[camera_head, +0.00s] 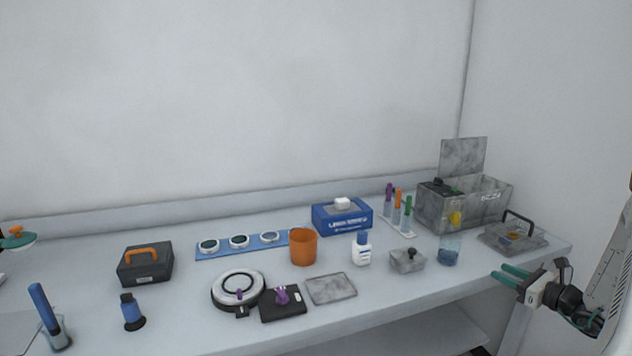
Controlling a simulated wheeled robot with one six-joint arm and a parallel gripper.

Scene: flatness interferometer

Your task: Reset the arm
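My gripper (512,277) is at the right, by the front right edge of the bench. It points left, and its two green fingers are apart with nothing visible between them. My arm comes in from the right edge of the picture. The fingers show in front of the bench's right end, near a grey tray with a dark handle (514,238) and a glass with blue contents (449,252). It does not appear to touch either one.
The bench (190,310) holds an orange cup (303,247), a blue box (343,219), a white bottle (361,252), a grey open bin (470,208), a dark box with orange handle (146,265) and a round ring device (238,291).

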